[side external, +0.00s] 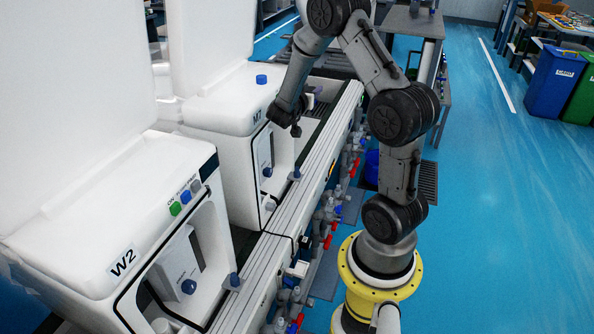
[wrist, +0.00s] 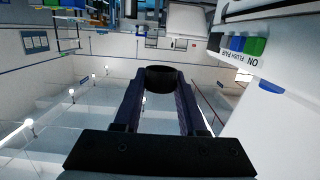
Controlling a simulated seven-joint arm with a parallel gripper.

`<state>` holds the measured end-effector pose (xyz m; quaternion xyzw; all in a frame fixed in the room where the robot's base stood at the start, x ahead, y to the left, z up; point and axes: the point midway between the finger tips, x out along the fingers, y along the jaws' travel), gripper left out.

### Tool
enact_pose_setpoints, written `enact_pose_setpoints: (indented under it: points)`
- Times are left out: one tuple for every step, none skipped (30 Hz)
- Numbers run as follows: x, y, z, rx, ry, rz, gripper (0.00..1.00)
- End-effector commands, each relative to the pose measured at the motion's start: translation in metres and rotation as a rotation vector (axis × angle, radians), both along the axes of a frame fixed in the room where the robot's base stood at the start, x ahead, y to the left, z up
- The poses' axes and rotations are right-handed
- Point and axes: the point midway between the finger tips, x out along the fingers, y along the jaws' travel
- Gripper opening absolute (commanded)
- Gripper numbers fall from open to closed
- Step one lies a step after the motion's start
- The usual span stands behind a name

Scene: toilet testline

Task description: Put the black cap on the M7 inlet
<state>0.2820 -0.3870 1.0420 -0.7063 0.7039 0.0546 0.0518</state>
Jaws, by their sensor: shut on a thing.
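My gripper (wrist: 161,85) is shut on the black cap (wrist: 161,78), held between its two fingertips in the wrist view. In the side view my gripper (side external: 293,125) points down just right of the white M7 unit (side external: 225,112), with the dark cap (side external: 296,131) at its tip. The cap is in the air, apart from the unit's front. On the M7 side stand a small blue-topped fitting (side external: 296,174) on the rail and a blue knob (side external: 267,172) on the front panel. I cannot tell which part is the inlet.
A second white unit, W2 (side external: 95,235), stands nearer the camera at left. A grey rail (side external: 285,225) with red and blue valves runs along the units. Blue (side external: 553,82) and green (side external: 582,95) bins stand far right. The blue floor at right is clear.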

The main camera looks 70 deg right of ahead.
Motion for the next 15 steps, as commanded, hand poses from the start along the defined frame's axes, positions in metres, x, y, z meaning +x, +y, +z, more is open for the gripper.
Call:
enact_pose_setpoints:
  points:
    - [0.000,0.000,-0.030,0.008,0.015,0.001,0.00]
    - [-0.001,0.000,-0.044,0.007,0.015,0.000,0.00]
    - [0.000,0.000,-0.063,0.006,0.014,0.001,0.00]
    - [0.000,0.000,-0.075,0.006,0.012,0.001,0.00]
    - [0.000,0.000,-0.088,0.005,0.011,0.001,0.00]
    - [0.000,0.001,-0.104,0.006,0.011,0.002,0.00]
    - [0.000,0.000,-0.115,0.004,0.009,0.001,0.00]
    - [-0.001,0.001,-0.127,0.005,0.008,0.001,0.00]
    - [0.000,0.000,-0.141,0.004,0.007,0.000,0.00]
    - [-0.001,0.001,-0.151,0.004,0.007,0.001,0.00]
    - [0.000,0.000,-0.161,0.004,0.005,0.002,0.00]
    - [0.000,0.000,-0.173,0.002,0.004,0.002,0.00]
    - [-0.001,0.001,-0.182,0.003,0.004,0.002,0.00]
    - [0.000,0.000,-0.189,0.002,0.002,0.001,0.00]
    - [0.000,0.000,-0.199,0.002,0.001,0.000,0.00]
